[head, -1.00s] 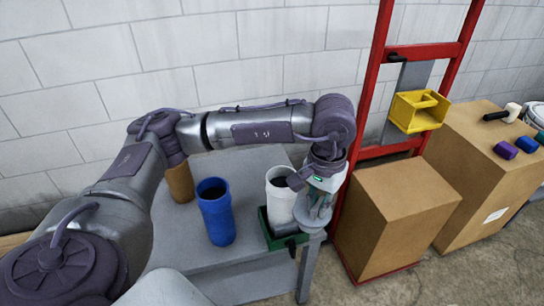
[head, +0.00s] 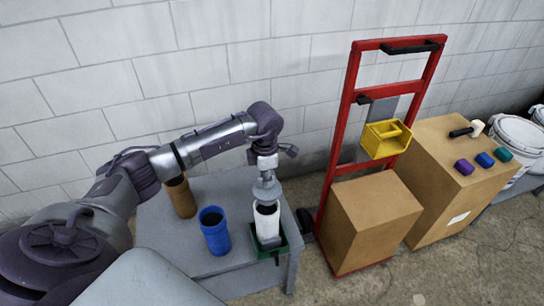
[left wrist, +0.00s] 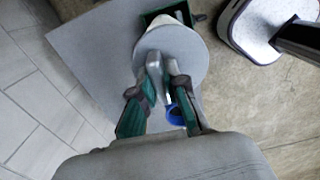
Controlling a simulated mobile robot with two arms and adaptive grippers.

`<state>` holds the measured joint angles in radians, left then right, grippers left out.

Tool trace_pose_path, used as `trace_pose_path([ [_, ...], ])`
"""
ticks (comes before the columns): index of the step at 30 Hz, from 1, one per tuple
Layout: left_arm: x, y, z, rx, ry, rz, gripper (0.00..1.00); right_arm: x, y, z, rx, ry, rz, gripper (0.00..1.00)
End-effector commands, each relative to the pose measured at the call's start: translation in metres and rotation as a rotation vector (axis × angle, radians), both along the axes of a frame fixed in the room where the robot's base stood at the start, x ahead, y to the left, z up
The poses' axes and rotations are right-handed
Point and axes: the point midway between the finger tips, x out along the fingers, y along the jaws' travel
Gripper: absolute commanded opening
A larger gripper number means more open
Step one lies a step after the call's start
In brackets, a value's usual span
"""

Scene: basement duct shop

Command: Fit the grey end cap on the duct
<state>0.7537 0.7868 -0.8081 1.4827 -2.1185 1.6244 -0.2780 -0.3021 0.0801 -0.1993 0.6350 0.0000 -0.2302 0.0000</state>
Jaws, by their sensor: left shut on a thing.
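The duct (head: 267,228) is a white upright tube with a dark open top, standing in a green holder (head: 283,248) on the grey table. My left gripper (head: 266,177) is shut on the grey end cap (head: 267,190), a round disc with a grip, which also shows in the left wrist view (left wrist: 190,50). The cap is above the duct's mouth, toward its far side in the head view, and part of the opening shows below it. In the left wrist view the cap hides most of the duct. I cannot tell whether cap and rim touch. My right gripper is out of view.
A blue tube (head: 215,236) and a brown tube (head: 180,197) stand left of the duct on the grey table (head: 240,275). A red hand truck (head: 338,140) with a cardboard box (head: 372,220) and yellow bin (head: 385,142) is at the right. A wall is behind.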

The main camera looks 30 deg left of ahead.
Motion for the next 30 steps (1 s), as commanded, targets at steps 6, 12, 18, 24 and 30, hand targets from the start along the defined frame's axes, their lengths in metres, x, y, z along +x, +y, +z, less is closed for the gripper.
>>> trace_pose_path([
  [6, -0.001, 0.003, -0.009, 0.000, 0.000, 0.041, 0.00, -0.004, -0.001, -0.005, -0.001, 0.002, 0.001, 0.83],
  [12, 0.000, 0.002, -0.027, -0.001, -0.001, 0.038, 0.00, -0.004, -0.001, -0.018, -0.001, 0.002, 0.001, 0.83],
  [18, -0.001, 0.002, -0.048, -0.001, 0.000, 0.037, 0.00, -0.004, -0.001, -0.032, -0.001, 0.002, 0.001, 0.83],
  [24, -0.001, 0.002, -0.059, -0.001, -0.001, 0.037, 0.00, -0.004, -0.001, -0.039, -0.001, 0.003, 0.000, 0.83],
  [30, -0.001, 0.002, -0.059, 0.000, -0.001, 0.036, 0.00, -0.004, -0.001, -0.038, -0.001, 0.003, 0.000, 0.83],
])
